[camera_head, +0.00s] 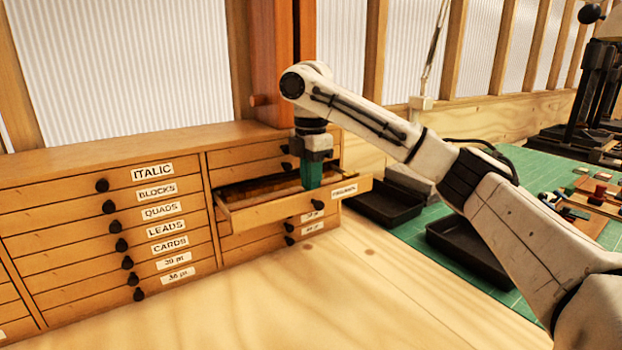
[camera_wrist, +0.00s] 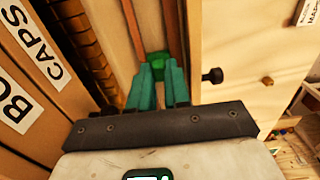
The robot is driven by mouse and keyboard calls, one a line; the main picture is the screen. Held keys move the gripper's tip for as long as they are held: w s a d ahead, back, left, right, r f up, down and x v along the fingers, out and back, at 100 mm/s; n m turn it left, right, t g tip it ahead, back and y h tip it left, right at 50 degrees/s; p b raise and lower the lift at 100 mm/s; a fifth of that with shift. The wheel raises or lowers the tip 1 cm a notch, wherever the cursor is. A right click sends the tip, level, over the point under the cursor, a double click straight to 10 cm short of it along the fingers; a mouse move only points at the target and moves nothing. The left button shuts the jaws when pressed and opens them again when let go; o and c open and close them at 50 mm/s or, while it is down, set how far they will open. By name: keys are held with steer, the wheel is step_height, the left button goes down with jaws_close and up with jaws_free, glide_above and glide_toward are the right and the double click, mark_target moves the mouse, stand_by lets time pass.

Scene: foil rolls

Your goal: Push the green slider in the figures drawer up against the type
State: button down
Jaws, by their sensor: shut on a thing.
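The figures drawer (camera_head: 285,207) stands pulled out of the right-hand cabinet column, with a black knob and a white label on its front. My gripper (camera_head: 312,186) points down into it, its teal fingers reaching inside near the front. The slider is hidden in the head view. Brown type (camera_wrist: 88,45) shows as a row along the left in the wrist view. I cannot tell whether the slider touches any type.
Closed drawers (camera_head: 160,212) with labels and black knobs fill the cabinet to the left. Black trays (camera_head: 465,250) lie on a green mat (camera_head: 545,185) at the right. The wooden bench top (camera_head: 330,300) in front is clear. A wooden post (camera_head: 275,70) rises behind the cabinet.

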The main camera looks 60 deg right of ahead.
steer(key=shift+s+d+r+p, duration=0.15)
steer(key=shift+d+p, duration=0.15)
steer(key=shift+d, duration=0.05)
steer(key=shift+s+d+p, duration=0.3)
steer(key=shift+d+p, duration=0.05)
steer(key=shift+d, duration=0.25)
steer(key=shift+s+d+p, duration=0.25)
steer(key=shift+d+p, duration=0.1)
steer(key=shift+d, duration=0.2)
steer(key=shift+s+d, duration=0.2)
steer(key=shift+d, duration=0.2)
steer(key=c, duration=1.4)
jaws_free()
steer(key=shift+o, duration=0.2)
